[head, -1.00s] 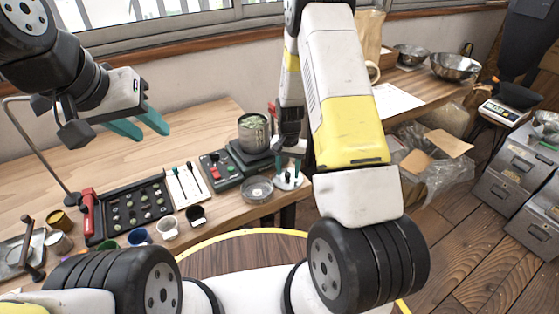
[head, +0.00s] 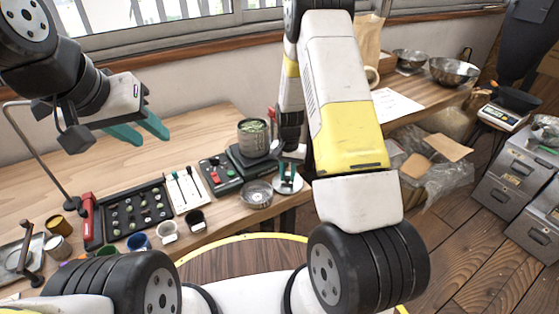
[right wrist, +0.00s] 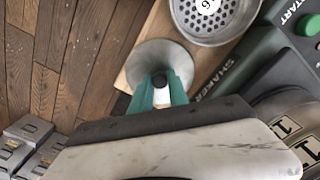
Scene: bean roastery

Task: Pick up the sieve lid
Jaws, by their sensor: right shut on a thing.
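The sieve lid is a round pale metal disc (head: 285,188) with a knob, at the right end of the wooden bench. It also shows in the right wrist view (right wrist: 146,56), level as far as I can tell. My right gripper (head: 287,170) points down over it, its teal fingers (right wrist: 161,92) shut on the lid's dark-topped knob. I cannot tell whether the lid touches the bench. My left gripper (head: 150,128) is open and empty above the bench at the left.
A sieve (head: 257,194) with a perforated base (right wrist: 208,12) stands left of the lid. The green shaker unit (head: 219,173) and a pot on its base (head: 254,138) are close by. A black tray (head: 133,212) and small cups are farther left. The bench edge drops to open floor.

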